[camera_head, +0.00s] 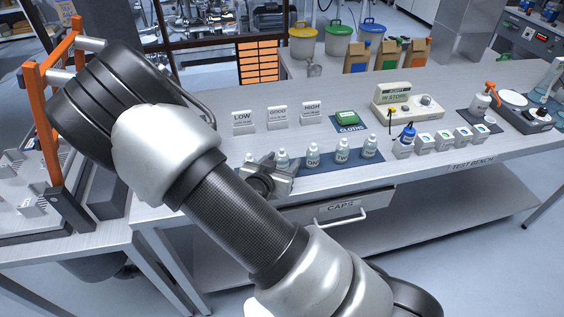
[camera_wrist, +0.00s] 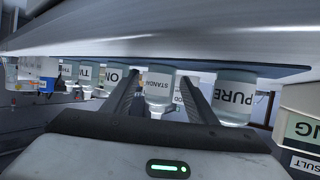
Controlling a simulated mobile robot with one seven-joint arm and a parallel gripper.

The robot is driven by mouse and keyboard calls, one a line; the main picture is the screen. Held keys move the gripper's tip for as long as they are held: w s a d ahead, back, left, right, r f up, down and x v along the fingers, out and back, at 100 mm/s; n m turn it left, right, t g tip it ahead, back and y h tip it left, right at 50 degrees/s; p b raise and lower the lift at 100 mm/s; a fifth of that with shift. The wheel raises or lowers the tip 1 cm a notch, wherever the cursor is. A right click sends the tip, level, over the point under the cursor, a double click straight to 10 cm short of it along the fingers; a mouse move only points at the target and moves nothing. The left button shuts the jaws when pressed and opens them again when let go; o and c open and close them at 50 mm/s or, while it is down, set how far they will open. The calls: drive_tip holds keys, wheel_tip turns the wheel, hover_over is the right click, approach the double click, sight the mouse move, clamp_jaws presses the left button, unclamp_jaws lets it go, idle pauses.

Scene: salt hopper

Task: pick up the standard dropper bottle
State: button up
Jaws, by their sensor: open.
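The standard dropper bottle (camera_wrist: 158,82) shows upside down in the wrist view, its label partly readable as "STANDA". It appears in the gap between my two fingers, with space on both sides. In the head view it seems to be the second bottle from the left (camera_head: 282,157), upright on a dark blue mat (camera_head: 325,176). My gripper (camera_head: 270,167) is open and low in front of that bottle; my wrist hides part of the mat. How far the fingertips reach past the bottle I cannot tell.
A "PURE" bottle (camera_wrist: 234,95) stands close beside one finger. A bottle marked "ON" (camera_wrist: 114,78) is close to the other, with more bottles in the row. Low, Good and High signs (camera_head: 277,117) stand behind. A green cloth pack (camera_head: 346,118) lies further back.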

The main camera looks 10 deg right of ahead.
drive_tip(key=c, duration=1.1)
wheel_tip(320, 180, up, 10)
drive_tip(key=shift+r+p, duration=0.1)
drive_tip(key=shift+p, duration=0.85)
drive_tip(key=shift+c, duration=0.2)
